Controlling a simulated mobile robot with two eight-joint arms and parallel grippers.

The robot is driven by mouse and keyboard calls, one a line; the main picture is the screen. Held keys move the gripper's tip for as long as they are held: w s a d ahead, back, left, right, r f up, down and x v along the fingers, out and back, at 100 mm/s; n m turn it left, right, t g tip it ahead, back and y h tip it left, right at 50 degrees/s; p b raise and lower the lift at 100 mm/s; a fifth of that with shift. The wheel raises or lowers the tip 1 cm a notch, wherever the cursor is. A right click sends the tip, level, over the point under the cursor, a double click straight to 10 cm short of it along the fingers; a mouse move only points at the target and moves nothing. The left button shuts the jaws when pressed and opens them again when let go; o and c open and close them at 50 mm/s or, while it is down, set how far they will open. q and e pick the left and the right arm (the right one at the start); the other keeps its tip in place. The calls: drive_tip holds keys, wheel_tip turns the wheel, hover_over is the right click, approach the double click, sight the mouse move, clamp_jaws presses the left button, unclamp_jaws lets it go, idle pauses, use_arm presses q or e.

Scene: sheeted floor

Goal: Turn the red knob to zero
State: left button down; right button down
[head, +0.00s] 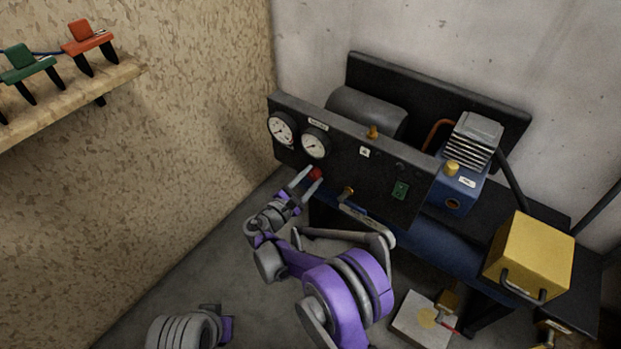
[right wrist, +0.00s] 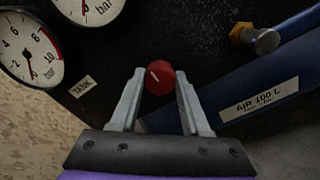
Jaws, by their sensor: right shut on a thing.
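The red knob (head: 315,174) sits on the dark compressor panel (head: 385,190), below two round gauges. My right gripper (head: 309,180) reaches it from the front, with one finger on each side. In the right wrist view the red knob (right wrist: 158,78) shows a pale pointer line on its face and lies between the fingertips of my right gripper (right wrist: 159,85), which is shut on it. The left gauge (head: 282,128) and the right gauge (head: 314,143) have white dials. My left gripper cannot be made out.
A yellow box (head: 530,257) stands at the right. A wooden shelf (head: 75,98) with clamps juts from the left wall.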

idle(0.4)
drive_tip(key=shift+c, duration=1.9)
unclamp_jaws()
drive_tip(key=p+v, duration=0.1)
drive_tip(key=v, duration=1)
